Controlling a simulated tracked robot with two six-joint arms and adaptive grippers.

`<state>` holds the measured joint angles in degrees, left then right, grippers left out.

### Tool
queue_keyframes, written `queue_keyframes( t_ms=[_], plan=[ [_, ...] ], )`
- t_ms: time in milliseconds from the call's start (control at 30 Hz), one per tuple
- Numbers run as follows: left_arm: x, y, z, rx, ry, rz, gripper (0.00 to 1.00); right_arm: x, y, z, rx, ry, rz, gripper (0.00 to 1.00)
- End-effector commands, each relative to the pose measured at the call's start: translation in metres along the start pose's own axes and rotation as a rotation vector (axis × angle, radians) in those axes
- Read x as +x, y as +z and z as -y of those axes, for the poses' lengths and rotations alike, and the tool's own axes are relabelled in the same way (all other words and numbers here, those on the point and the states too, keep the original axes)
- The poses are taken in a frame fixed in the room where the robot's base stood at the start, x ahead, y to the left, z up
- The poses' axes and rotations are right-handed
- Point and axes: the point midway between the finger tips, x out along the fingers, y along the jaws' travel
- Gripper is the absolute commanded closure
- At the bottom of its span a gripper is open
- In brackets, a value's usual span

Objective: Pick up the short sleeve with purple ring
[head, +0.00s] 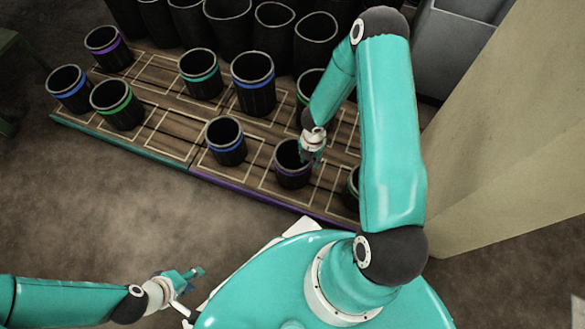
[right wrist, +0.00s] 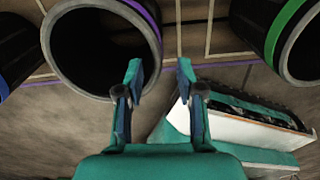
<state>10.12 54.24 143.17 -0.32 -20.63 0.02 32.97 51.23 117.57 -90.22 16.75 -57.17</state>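A short dark sleeve with a purple ring (head: 292,168) stands upright on the wooden board near its front edge. In the right wrist view this sleeve (right wrist: 153,22) shows its open mouth at upper left. My right gripper (head: 312,154) is at the sleeve's right rim. Its fingers (right wrist: 160,78) are apart and empty, the left one over the dark mouth, the right one outside the rim. Contact cannot be told. Another sleeve with a purple ring (head: 109,50) stands at the far left back. My left gripper (head: 192,279) is open and empty, low at left, away from the board.
The board (head: 155,145) holds several blue- and green-ringed sleeves. A blue-ringed sleeve (head: 226,142) stands left of the purple one, and a green-ringed sleeve (head: 353,188) to its right, partly behind my arm. Tall black sleeves (head: 228,32) line the back. A beige wall (head: 510,130) is at right.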

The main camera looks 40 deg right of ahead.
Motion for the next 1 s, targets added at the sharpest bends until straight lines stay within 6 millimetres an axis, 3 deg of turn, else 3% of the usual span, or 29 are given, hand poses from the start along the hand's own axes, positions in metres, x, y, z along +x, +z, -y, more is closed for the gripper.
queue_keyframes(
  t_ms=[233, 500, 800, 1000],
  plan=[
    [0.008, 0.0, 0.003, 0.0, 0.0, 0.0, 0.6, 0.016, 0.001, 0.0, 0.001, 0.0, -0.001, 0.62],
    [0.028, 0.0, 0.01, 0.0, 0.0, 0.0, 0.6, 0.054, 0.005, -0.001, 0.001, 0.0, -0.002, 0.62],
    [0.028, 0.0, 0.01, 0.0, 0.0, 0.0, 0.6, 0.057, 0.006, -0.001, 0.0, 0.001, -0.001, 0.62],
    [0.028, 0.0, 0.01, 0.0, 0.0, 0.0, 0.6, 0.056, 0.005, -0.001, 0.0, 0.0, -0.001, 0.96]
  ],
)
